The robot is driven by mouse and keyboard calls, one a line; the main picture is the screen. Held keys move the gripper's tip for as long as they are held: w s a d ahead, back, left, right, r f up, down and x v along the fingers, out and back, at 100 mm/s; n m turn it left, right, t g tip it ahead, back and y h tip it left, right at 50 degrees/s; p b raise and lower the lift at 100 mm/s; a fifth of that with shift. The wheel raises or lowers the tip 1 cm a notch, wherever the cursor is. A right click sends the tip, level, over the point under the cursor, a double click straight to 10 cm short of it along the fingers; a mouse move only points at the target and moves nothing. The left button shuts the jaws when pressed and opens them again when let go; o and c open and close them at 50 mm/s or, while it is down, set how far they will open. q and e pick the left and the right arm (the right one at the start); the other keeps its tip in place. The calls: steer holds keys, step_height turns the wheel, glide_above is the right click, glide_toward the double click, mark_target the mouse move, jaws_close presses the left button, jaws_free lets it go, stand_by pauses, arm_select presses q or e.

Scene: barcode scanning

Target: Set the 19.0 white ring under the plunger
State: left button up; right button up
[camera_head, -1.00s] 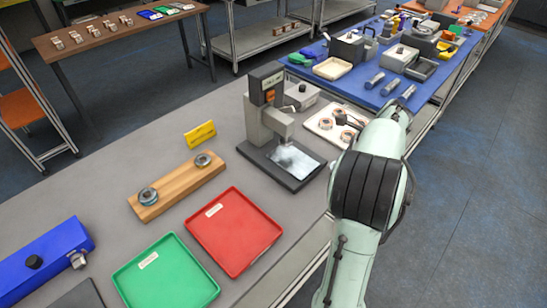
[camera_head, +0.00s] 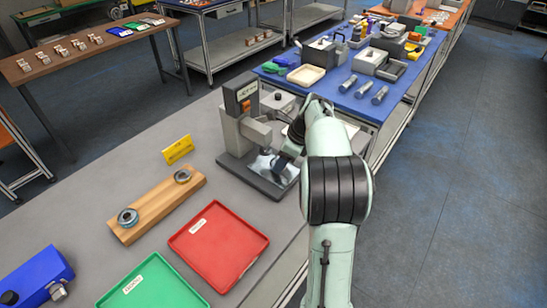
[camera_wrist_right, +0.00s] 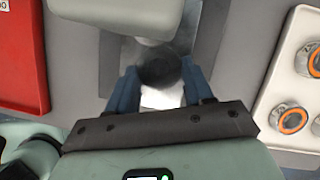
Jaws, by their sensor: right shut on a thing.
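The gauge stand (camera_head: 235,120) stands on the grey table, with a dark base and a shiny plate (camera_head: 262,165) under its head. My right gripper (camera_head: 283,160) reaches in low over the plate from the right. In the right wrist view my right gripper (camera_wrist_right: 160,85) has its blue fingers either side of a dark round piece (camera_wrist_right: 160,66), shut on it, over the shiny plate. That piece looks like a ring in shadow; its colour and size mark cannot be read. My left gripper is not in view.
A white tray with orange-centred rings (camera_wrist_right: 293,118) lies right of the stand in the wrist view. A wooden block (camera_head: 158,203) with two rings, a yellow sign (camera_head: 178,149), a red tray (camera_head: 218,245) and a green tray (camera_head: 153,285) are left and in front.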

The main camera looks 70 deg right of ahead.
mark_target(273, 160)
steer(key=w, duration=0.3)
steer(key=shift+s+f, duration=0.1)
steer(key=shift+f, duration=0.2)
steer(key=shift+f, duration=0.1)
steer(key=o, duration=1.2)
steer(key=p+v, duration=0.2)
steer(key=v, duration=1)
steer(key=shift+a, duration=0.1)
